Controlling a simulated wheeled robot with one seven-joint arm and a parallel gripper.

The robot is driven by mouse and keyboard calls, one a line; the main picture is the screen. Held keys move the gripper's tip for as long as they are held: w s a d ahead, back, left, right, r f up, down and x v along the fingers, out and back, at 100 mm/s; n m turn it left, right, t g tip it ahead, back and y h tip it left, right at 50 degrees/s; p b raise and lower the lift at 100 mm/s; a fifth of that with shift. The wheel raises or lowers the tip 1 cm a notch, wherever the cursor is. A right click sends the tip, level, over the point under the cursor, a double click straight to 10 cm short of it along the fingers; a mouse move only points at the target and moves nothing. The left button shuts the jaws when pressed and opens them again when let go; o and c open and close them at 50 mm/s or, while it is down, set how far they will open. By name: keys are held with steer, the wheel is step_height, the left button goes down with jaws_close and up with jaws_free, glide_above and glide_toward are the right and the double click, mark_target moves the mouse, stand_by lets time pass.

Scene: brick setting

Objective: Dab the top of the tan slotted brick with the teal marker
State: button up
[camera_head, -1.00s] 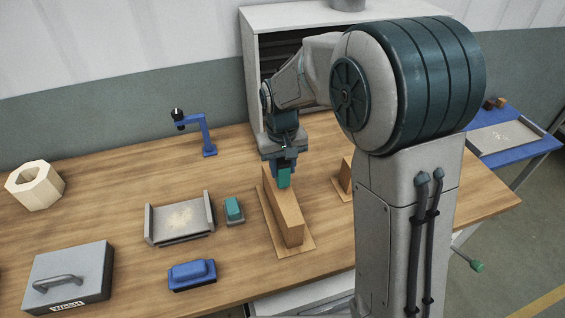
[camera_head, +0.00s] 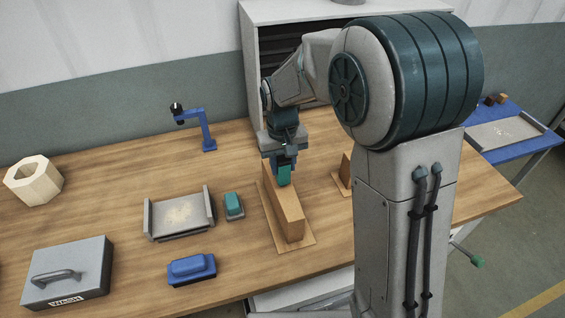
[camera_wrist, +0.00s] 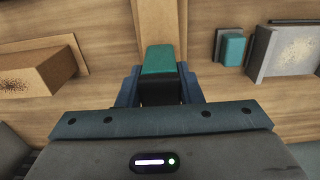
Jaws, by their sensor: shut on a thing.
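My gripper (camera_head: 284,172) is shut on the teal marker (camera_head: 284,175), a small teal block with a dark part between the blue fingers. In the wrist view the marker (camera_wrist: 160,60) points away from my gripper (camera_wrist: 160,85). A long tan brick (camera_head: 287,218) lies on a thin tan sheet (camera_head: 300,242), directly under the marker. In the wrist view this brick (camera_wrist: 160,18) runs beyond the marker tip. The marker hides the brick's far end. I cannot tell whether the tip touches the top, and no slots or mark show clearly there.
A second tan brick (camera_wrist: 40,76), speckled at one end, lies beside it; my arm partly hides it in the head view (camera_head: 346,170). A teal block on a dark base (camera_head: 234,205), a grey tray (camera_head: 180,233) and a blue block (camera_head: 191,269) stand left. A cabinet (camera_head: 252,70) stands behind.

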steer(key=shift+f+b, duration=0.4)
steer(key=shift+f, duration=0.15)
stand_by(1.2)
steer(key=shift+r+p, duration=2.45)
steer(key=shift+r, duration=1.15)
steer(key=shift+f, duration=0.1)
